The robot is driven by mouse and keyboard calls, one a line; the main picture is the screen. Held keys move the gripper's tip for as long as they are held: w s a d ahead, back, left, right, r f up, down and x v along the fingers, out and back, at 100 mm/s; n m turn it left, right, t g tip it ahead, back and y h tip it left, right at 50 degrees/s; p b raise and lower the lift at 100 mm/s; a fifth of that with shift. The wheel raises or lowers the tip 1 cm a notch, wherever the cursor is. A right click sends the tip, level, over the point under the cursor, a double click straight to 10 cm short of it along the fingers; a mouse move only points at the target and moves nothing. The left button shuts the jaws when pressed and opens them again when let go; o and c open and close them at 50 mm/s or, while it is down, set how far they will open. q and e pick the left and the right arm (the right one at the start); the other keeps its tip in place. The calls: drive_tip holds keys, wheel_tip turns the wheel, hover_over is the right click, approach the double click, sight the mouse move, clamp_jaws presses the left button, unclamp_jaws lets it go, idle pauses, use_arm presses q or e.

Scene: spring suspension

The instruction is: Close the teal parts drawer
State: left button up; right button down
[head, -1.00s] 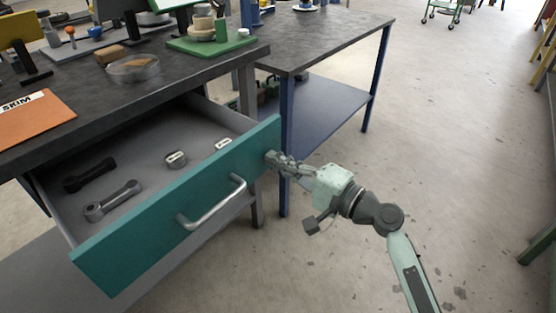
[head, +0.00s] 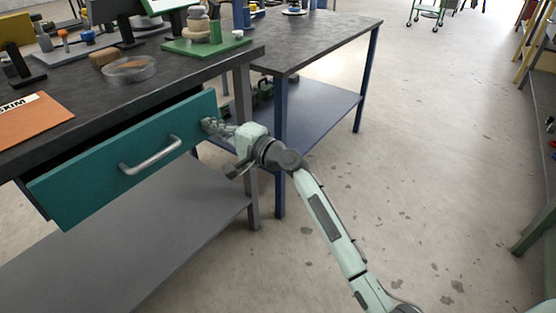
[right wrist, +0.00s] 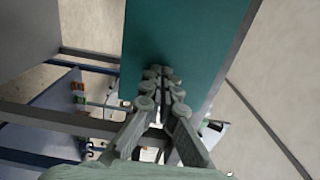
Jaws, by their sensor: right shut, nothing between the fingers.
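The teal parts drawer (head: 90,178) is under the dark workbench. Its front stands close to the bench edge, with a gap still showing at its left end, and its inside is hidden now. A silver bar handle (head: 150,156) is on its front. My right gripper (head: 207,124) is shut and empty, with its fingertips at the right end of the drawer front, apparently touching it. In the right wrist view the shut fingertips (right wrist: 160,72) lie against the teal front (right wrist: 178,40). My left gripper is not in view.
The workbench top (head: 95,105) carries an orange folder (head: 30,118), a clear dish (head: 130,70) and a green board (head: 205,46). A blue-legged table (head: 320,45) stands behind to the right. The floor (head: 440,170) at the right is open.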

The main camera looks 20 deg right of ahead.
sight(198, 119)
drive_tip(key=b+x, duration=0.1)
drive_tip(key=x, duration=0.3)
drive_tip(key=shift+w+a, duration=0.2)
drive_tip(key=shift+w, duration=0.15)
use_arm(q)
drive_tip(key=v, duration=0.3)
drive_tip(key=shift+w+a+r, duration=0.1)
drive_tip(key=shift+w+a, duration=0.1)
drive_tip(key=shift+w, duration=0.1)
use_arm(e)
drive_tip(key=shift+r, duration=0.15)
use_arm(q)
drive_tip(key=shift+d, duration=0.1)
